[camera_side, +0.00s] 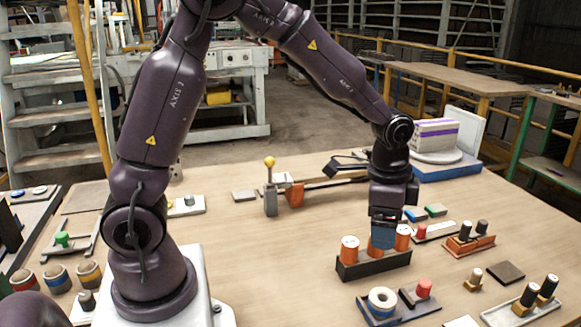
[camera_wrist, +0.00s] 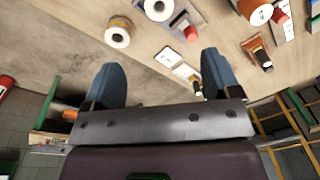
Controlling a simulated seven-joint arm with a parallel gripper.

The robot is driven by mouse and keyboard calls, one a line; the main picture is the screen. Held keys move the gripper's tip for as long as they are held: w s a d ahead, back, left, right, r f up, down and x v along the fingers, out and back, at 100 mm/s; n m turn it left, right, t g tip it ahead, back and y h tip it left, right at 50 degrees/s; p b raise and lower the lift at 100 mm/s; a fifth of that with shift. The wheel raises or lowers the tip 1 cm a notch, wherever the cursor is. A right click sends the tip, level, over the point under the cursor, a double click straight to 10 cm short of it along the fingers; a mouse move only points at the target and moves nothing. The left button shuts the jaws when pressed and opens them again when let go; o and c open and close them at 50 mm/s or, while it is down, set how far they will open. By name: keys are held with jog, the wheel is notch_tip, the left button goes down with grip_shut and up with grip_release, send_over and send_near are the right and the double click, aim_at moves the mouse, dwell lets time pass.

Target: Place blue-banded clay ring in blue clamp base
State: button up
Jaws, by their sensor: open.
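A clay-coloured ring with a blue band (camera_side: 57,279) stands at the lower left in the side view, between a red-banded and a yellow-banded one. A blue base (camera_side: 378,318) at the front carries a pale ring-shaped roll. Another blue base (camera_side: 447,170) stands at the back right under a round plate. I cannot tell which is the clamp base. My gripper (camera_side: 383,238) is far right of the blue-banded ring, pointing down at the black rack, its blue fingertips hiding part of it. In the wrist view, my gripper (camera_wrist: 161,72) is open, with nothing between its fingers.
The black rack (camera_side: 374,264) holds orange cylinders (camera_side: 349,249) close by my gripper. A purple-and-white block (camera_side: 436,134) rests on the round plate. A lever with a yellow knob (camera_side: 270,185) stands mid-table. Small pegs and trays crowd the right; the table's centre-left is mostly clear.

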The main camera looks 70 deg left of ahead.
jog(key=s+r+n+t, duration=0.2)
jog(key=s+r+n, duration=0.1)
jog(key=s+r, duration=0.4)
jog(key=s+a+r+n+t, duration=0.1)
jog(key=s+r+n, duration=0.3)
jog(key=s, duration=0.7)
notch_tip(320, 180, up, 3)
jog(key=shift+s+a+f+t, duration=0.2)
jog(key=shift+s+t, duration=0.2)
jog(key=shift+t, duration=0.4)
jog(key=shift+r, duration=0.1)
